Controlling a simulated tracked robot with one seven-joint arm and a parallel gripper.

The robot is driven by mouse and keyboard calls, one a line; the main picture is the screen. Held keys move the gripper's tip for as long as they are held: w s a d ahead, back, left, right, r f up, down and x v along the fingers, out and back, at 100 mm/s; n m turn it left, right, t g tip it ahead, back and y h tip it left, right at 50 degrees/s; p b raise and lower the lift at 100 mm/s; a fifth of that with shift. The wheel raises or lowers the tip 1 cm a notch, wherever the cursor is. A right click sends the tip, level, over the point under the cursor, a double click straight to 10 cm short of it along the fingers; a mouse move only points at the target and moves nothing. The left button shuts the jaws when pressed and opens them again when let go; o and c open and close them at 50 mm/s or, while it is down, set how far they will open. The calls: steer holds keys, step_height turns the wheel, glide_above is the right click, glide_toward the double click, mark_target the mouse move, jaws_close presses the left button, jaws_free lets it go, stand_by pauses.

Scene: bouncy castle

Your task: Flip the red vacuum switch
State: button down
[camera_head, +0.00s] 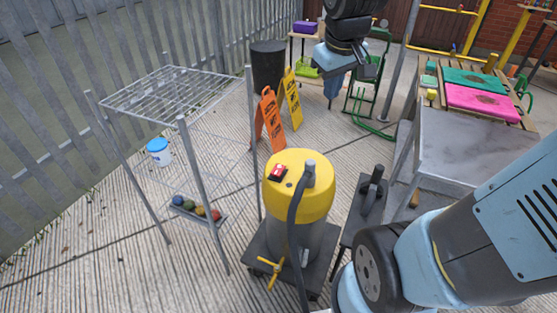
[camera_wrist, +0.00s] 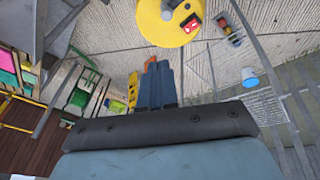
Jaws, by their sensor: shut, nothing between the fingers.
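The red vacuum switch (camera_head: 278,172) sits on the yellow top of the vacuum (camera_head: 312,186), which has a grey body and a dark hose. The switch also shows in the wrist view (camera_wrist: 191,24) on the yellow lid (camera_wrist: 158,26), near the top of the picture. My gripper (camera_head: 325,67) is up and behind the vacuum in the head view, well apart from the switch. Its fingers (camera_wrist: 158,72) are together and hold nothing. Which way the switch is set is too small to tell.
A wire rack (camera_head: 178,95) stands left of the vacuum. Orange (camera_head: 269,120) and yellow (camera_head: 292,98) floor signs and a dark bin (camera_head: 267,72) stand behind it. A metal table (camera_head: 475,145) is at the right. A small dark stand (camera_head: 372,195) is close beside the vacuum.

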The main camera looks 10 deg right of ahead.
steer(key=s+d+r+m+t, duration=0.2)
steer(key=s+d+r+m, duration=0.1)
steer(key=s, duration=0.8)
steer(key=shift+r+m+y, duration=0.3)
steer(key=shift+r+m, duration=0.2)
steer(key=shift+r, duration=0.3)
steer(key=shift+d, duration=0.1)
